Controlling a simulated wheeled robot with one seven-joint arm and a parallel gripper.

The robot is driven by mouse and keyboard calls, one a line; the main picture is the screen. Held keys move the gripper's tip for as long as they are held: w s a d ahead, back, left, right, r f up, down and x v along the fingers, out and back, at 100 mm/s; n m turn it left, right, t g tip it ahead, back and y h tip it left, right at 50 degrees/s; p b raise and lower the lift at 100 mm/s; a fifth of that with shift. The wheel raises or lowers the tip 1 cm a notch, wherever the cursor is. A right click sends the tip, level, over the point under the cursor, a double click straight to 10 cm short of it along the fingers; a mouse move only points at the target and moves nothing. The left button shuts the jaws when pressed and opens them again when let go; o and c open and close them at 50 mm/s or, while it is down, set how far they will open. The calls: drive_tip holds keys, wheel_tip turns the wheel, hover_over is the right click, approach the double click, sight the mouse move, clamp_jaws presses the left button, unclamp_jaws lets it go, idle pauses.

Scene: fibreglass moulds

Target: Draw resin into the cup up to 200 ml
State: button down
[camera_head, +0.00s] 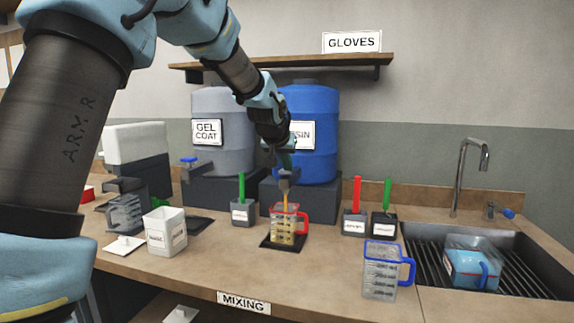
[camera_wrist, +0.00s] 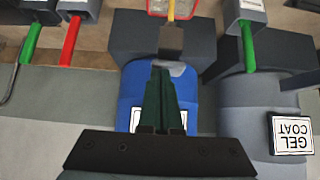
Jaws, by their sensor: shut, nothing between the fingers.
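The blue resin barrel (camera_head: 312,160) stands on a dark block, its label partly covered by my arm. Its tap (camera_head: 284,184) also shows in the wrist view (camera_wrist: 171,38). A yellow stream runs from the tap into the clear red-handled cup (camera_head: 284,226). The cup stands upright on a dark pad and holds yellow resin to a bit over half its height; I cannot read its marks. My gripper (camera_head: 286,168) is shut and empty right at the tap; its fingers (camera_wrist: 163,72) point at it in the wrist view. The tap's lever is mostly hidden.
The grey gel coat barrel (camera_head: 222,110) stands left of the resin barrel. Pots with green and red handles flank the cup, including a grey pot (camera_head: 243,211). A blue-handled jug (camera_head: 381,272) stands front right, by the sink (camera_head: 535,280). A white tub (camera_head: 165,232) is at left.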

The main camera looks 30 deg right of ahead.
drive_tip(key=shift+a+f, duration=0.1)
drive_tip(key=shift+f, duration=0.25)
drive_tip(key=s+a+r, duration=0.2)
drive_tip(key=r, duration=0.4)
drive_tip(key=s+a+r, duration=0.2)
drive_tip(key=s+r, duration=0.1)
drive_tip(key=r, duration=0.2)
drive_tip(key=shift+a+r, duration=0.35)
drive_tip(key=shift+r, duration=0.05)
idle(1.0)
drive_tip(key=a+f+n+g+y, duration=0.1)
drive_tip(key=a+f+n+y, duration=0.1)
drive_tip(key=a+f, duration=0.7)
drive_tip(key=a+f+n+g+y, duration=0.1)
drive_tip(key=a+f+y, duration=0.1)
drive_tip(key=a+f, duration=0.65)
drive_tip(key=s+a+f+n+g, duration=0.1)
drive_tip(key=s+a+f, duration=0.2)
drive_tip(key=a, duration=0.4)
drive_tip(key=s+a+f+n+g+y, duration=0.1)
drive_tip(key=s+a+f+n, duration=0.1)
drive_tip(key=s+a+f, duration=0.2)
drive_tip(key=s+a+f+n+g+y, duration=0.1)
drive_tip(key=s+a+f, duration=0.2)
drive_tip(key=s+a, duration=0.4)
drive_tip(key=a, duration=0.3)
drive_tip(key=shift+a+f, duration=0.25)
